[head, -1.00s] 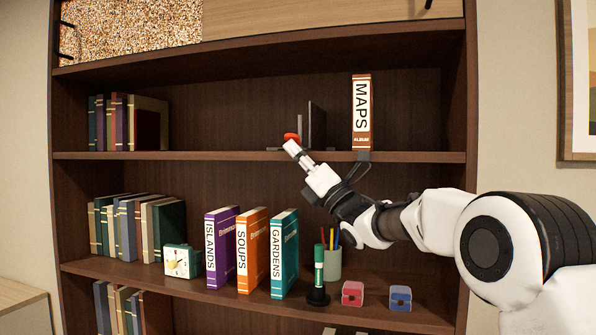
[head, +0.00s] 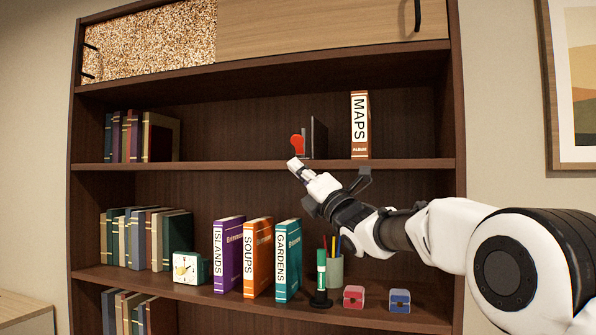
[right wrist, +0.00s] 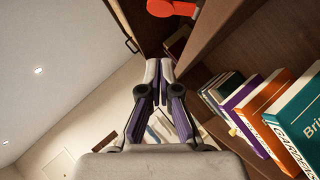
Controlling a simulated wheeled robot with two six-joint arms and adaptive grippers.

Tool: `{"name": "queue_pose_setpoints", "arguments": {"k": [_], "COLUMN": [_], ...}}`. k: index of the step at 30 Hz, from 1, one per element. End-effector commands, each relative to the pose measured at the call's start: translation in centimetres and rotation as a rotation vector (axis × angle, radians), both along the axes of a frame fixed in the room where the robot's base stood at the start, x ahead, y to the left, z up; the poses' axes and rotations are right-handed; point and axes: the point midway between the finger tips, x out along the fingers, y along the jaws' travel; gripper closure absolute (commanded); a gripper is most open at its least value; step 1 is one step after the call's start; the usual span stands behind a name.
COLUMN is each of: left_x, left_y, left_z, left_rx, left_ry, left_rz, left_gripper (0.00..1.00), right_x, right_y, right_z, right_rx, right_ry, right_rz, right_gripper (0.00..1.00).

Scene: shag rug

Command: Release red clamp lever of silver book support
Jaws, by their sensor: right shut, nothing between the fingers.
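The book support (head: 319,138) stands on the upper shelf as an upright plate that looks dark grey here; its base is partly hidden. Its red clamp lever (head: 298,144) sticks up at the plate's left side, with the wide rounded end at the top. In the right wrist view the red lever (right wrist: 172,8) is cut off by the top edge, beyond the fingertips. My right gripper (head: 294,163) is shut and empty, just below the lever at the shelf's front edge. In the right wrist view its fingers (right wrist: 160,70) are together and apart from the lever. My left gripper is out of view.
The MAPS album (head: 360,125) stands to the support's right on the upper shelf (head: 230,165). Below are the ISLANDS (head: 229,255), SOUPS (head: 257,258) and GARDENS (head: 288,262) binders, a clock (head: 187,267) and a pencil cup (head: 335,270).

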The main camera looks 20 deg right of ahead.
Motion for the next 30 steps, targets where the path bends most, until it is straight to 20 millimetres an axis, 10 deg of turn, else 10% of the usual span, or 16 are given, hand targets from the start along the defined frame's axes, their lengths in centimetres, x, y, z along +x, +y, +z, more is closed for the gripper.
{"name": "queue_pose_setpoints", "arguments": {"k": [12,30], "left_x": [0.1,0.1], "left_y": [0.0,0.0], "left_z": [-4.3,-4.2], "left_rx": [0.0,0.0], "left_ry": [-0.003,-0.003], "left_rz": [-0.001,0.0], "left_gripper": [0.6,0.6], "right_x": [-6.6,-6.1], "right_y": [-2.5,-2.5], "right_z": [-3.7,-5.2], "right_rx": [0.0,0.022], "right_ry": [-0.005,0.035], "right_rz": [0.0,0.011], "right_gripper": [1.0,1.0]}}
